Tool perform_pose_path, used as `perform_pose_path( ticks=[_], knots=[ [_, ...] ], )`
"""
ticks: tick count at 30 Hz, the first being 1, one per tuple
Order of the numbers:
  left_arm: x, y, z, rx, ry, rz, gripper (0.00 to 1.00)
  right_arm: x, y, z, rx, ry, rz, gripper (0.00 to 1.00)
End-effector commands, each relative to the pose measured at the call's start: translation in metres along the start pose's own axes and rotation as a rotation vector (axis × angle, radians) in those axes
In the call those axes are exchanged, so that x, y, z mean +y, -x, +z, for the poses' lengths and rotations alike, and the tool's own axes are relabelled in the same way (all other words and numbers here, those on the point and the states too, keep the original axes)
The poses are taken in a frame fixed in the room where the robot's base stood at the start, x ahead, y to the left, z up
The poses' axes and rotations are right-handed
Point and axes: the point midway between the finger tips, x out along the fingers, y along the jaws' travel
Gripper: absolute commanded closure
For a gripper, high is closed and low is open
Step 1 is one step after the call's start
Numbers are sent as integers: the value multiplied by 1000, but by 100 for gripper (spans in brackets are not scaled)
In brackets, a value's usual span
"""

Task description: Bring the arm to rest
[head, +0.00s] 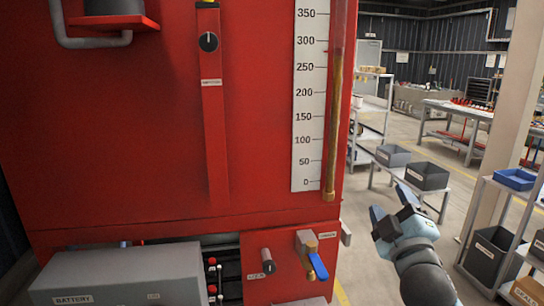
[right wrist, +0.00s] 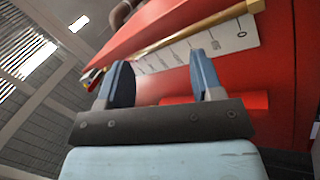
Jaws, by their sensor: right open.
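My right gripper (head: 392,216) is at the lower right of the head view, to the right of the red fire pump cabinet (head: 110,130) and apart from it. Its arm comes up from the bottom edge. In the right wrist view its two blue fingers (right wrist: 160,82) stand apart with nothing between them. Behind them are the red cabinet (right wrist: 285,60) and part of the scale, seen at a tilt. My left gripper is in neither view.
The cabinet front carries a white level scale (head: 308,100), a rotary switch (head: 208,41) and a blue-handled valve (head: 318,265). A grey battery box (head: 120,276) stands at lower left. Shelves with bins (head: 495,255) stand at right. Open floor (head: 372,262) lies between cabinet and shelves.

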Motion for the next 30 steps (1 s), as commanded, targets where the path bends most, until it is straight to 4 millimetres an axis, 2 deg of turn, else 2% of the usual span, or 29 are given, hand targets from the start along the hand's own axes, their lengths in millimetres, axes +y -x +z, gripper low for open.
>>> perform_pose_path(
  ticks=[1,5,6,8,9,12,15,18,30],
  knots=[
    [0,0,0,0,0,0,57,-26,23,24,-96,-77,-85,40],
    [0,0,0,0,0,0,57,-81,88,75,-348,-259,-287,40],
    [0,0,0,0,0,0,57,-96,112,88,-427,-310,-346,40],
    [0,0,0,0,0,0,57,-116,149,105,-548,-381,-433,40],
    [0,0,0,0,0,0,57,-128,175,114,-628,-424,-490,40],
    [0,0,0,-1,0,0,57,-149,231,130,-799,-507,-603,40],
    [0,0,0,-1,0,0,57,-161,274,137,-927,-561,-686,40],
    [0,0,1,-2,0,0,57,-167,310,141,-1031,-600,-749,40],
    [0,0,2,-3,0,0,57,-171,423,139,-1362,-695,-942,40]
  ],
)
